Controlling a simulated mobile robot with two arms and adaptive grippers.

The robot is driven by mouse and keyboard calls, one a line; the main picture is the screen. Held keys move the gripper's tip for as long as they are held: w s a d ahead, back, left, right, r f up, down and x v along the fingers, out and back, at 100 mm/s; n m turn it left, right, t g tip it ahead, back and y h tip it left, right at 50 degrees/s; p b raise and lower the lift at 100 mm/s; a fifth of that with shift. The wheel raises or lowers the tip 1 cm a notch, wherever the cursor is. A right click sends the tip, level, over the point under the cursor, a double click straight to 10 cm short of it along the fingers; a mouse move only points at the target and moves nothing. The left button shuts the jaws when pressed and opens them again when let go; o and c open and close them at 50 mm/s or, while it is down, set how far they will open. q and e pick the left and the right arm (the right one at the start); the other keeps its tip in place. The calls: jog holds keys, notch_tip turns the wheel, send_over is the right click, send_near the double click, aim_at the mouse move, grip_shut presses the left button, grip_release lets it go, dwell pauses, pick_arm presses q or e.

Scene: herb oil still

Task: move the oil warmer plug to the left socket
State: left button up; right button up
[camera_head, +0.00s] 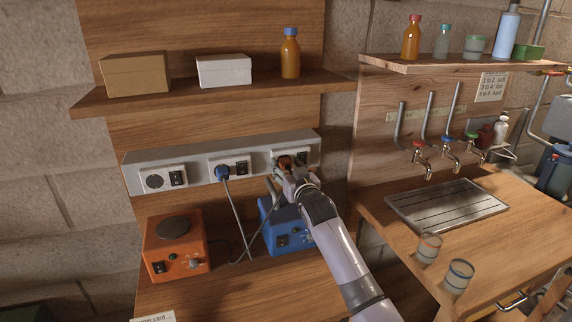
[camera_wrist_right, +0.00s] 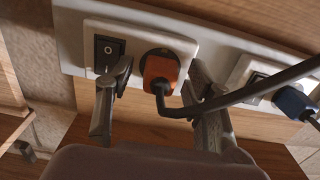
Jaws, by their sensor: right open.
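The power strip (camera_head: 205,165) on the wall has three sockets. The left socket (camera_head: 154,181) is empty. A blue plug (camera_head: 222,172) sits in the middle socket and also shows in the wrist view (camera_wrist_right: 294,102). An orange plug (camera_wrist_right: 162,70) sits in the right socket, mostly hidden by my right gripper in the head view. My right gripper (camera_head: 284,168) is open, its fingers on either side of the orange plug with gaps between (camera_wrist_right: 160,90). The orange plug's dark cable crosses in front of one finger. An orange device with a round plate (camera_head: 176,245) stands below left. My left gripper is not in view.
A blue device (camera_head: 285,232) stands on the bench beneath the strip, partly behind my right arm. Cables hang between the devices. A shelf (camera_head: 210,95) with two boxes and a brown bottle is above the strip. Glasses (camera_head: 458,276) stand on the right counter.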

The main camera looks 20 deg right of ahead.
aim_at(288, 167)
dwell(0.5)
jog(key=shift+c, duration=0.3)
grip_shut()
dwell(0.4)
jog(key=shift+p, duration=0.3)
jog(key=shift+s+p, duration=0.25)
jog(key=shift+p, duration=0.1)
jog(key=shift+s+r+p, duration=0.1)
jog(key=shift+s+p, duration=0.5)
jog(key=shift+s, duration=0.2)
jog(key=shift+s+d+p, duration=0.1)
jog(key=shift+s+p, duration=1.45)
jog(key=shift+s, duration=0.35)
